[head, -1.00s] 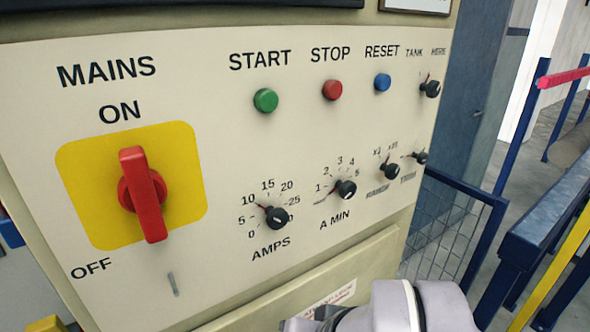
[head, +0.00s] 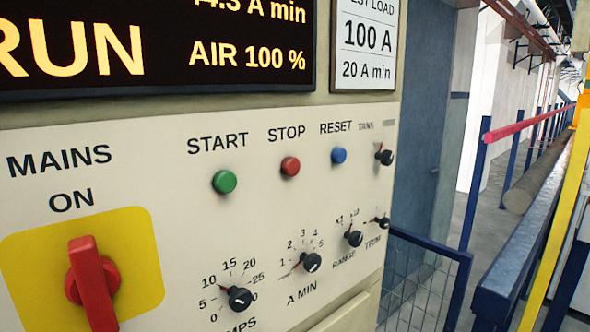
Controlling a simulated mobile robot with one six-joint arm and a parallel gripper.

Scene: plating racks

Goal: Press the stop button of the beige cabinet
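The beige cabinet (head: 200,265) fills the left and middle of the head view. Its red stop button (head: 290,166) sits under the word STOP. The green start button (head: 224,181) is to its left and the blue reset button (head: 339,155) to its right. A display (head: 150,45) above reads RUN and AIR 100 %. My gripper is not in this view.
A red mains handle (head: 92,283) on a yellow plate and several black knobs (head: 239,299) stick out from the panel. A blue mesh barrier (head: 425,280) stands right of the cabinet. Blue rails (head: 520,240) and a yellow post (head: 560,190) are further right.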

